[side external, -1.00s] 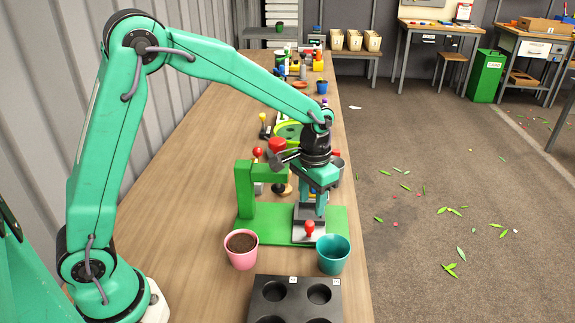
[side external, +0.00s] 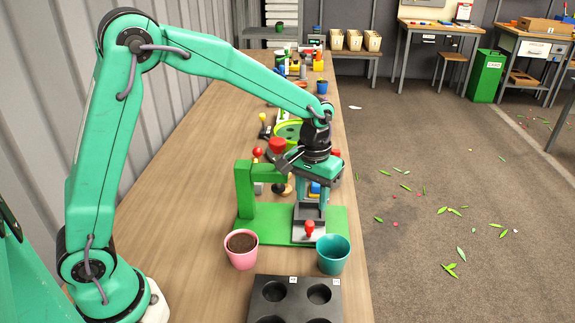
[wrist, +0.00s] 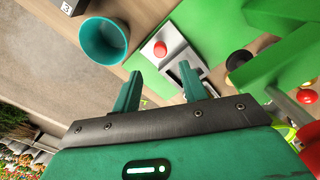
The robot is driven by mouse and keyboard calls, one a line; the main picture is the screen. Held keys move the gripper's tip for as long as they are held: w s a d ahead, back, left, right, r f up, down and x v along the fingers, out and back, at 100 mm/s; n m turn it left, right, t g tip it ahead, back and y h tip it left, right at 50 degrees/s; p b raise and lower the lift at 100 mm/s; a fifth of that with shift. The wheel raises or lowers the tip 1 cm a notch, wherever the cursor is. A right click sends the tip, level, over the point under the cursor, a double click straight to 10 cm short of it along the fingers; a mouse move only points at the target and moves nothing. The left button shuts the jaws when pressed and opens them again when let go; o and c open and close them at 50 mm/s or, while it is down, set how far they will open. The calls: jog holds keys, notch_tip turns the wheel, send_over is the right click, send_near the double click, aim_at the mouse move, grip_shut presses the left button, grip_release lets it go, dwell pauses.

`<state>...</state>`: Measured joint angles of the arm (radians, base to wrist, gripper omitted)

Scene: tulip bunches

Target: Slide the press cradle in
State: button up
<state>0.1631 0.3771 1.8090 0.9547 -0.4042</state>
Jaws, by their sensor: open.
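The green press (side external: 246,200) stands on a green base plate on the bench. Its cradle is a grey slide (side external: 303,213) with a red knob (side external: 309,228) at the near end, lying on the plate to the right of the press post. In the wrist view the red knob (wrist: 160,48) and the grey slide (wrist: 176,62) show beyond my fingers. My gripper (wrist: 160,90) is open, with the fingers apart and nothing held. In the side view it hangs over the cradle's far part; whether a finger touches the cradle cannot be told.
A pink pot of soil (side external: 241,248) and an empty teal pot (side external: 332,254) stand close in front of the plate. A black tray with round holes (side external: 262,296) is nearer. Several coloured items crowd the bench behind the press. The bench's right edge is close.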

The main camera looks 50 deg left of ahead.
aim_at(310, 223)
jog(key=n, duration=0.6)
jog(key=shift+r, duration=0.1)
jog(key=shift+f, duration=3.95)
grip_shut()
